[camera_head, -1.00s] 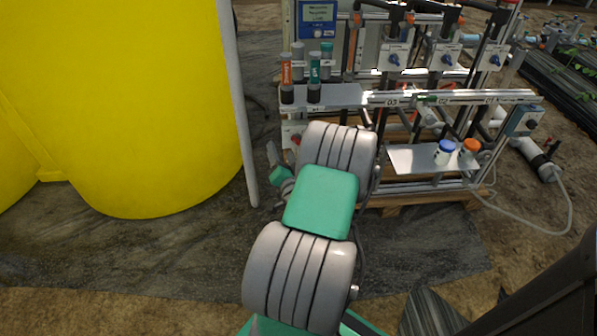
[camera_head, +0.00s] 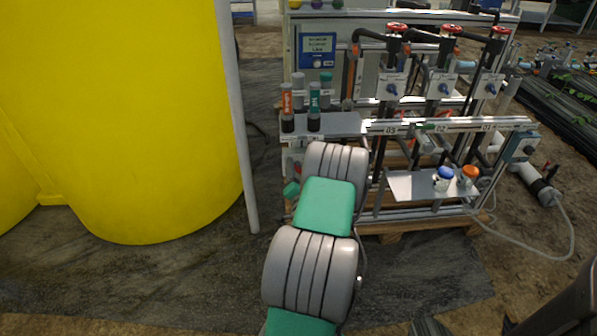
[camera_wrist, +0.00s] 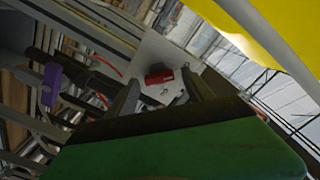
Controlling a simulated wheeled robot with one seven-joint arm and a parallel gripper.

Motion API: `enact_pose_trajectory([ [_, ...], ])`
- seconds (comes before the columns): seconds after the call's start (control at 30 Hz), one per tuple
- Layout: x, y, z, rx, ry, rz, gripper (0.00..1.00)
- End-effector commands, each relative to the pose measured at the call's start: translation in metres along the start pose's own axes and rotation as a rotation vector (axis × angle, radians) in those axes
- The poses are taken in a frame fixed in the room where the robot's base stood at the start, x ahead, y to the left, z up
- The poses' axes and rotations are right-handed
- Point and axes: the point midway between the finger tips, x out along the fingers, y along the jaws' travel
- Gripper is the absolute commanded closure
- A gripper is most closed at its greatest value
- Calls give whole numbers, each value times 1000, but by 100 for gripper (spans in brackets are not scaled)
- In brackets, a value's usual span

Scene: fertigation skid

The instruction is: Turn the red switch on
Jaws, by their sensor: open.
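The red switch (camera_wrist: 159,76) sits on a pale plate (camera_wrist: 150,52) in the wrist view, with small dark markings just below it. My gripper (camera_wrist: 162,88) is open, its two dark fingers apart on either side of the switch in the picture. The fingers appear to point at the plate; I cannot tell how much gap is left or whether they touch it. In the head view my arm covers the area by the skid's lower left, and neither the gripper nor the switch can be made out clearly.
A large yellow tank (camera_head: 120,120) and a pale upright pole (camera_head: 236,120) stand left of my arm. The skid has a lower shelf (camera_head: 410,188) with two capped bottles, blue valve knobs and red handwheels (camera_head: 452,31). A purple part (camera_wrist: 51,84) shows in the wrist view.

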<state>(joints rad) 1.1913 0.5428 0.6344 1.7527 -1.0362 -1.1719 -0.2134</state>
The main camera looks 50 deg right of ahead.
Motion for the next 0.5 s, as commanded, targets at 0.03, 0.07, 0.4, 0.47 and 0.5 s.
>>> enact_pose_trajectory([
  [0.03,0,0,0,0,0,0,42],
  [0.07,0,0,0,0,0,0,44],
  [0.4,0,0,0,-1,0,0,72],
  [0.47,0,0,0,-1,0,0,77],
  [0.5,0,0,0,-1,-1,0,80],
])
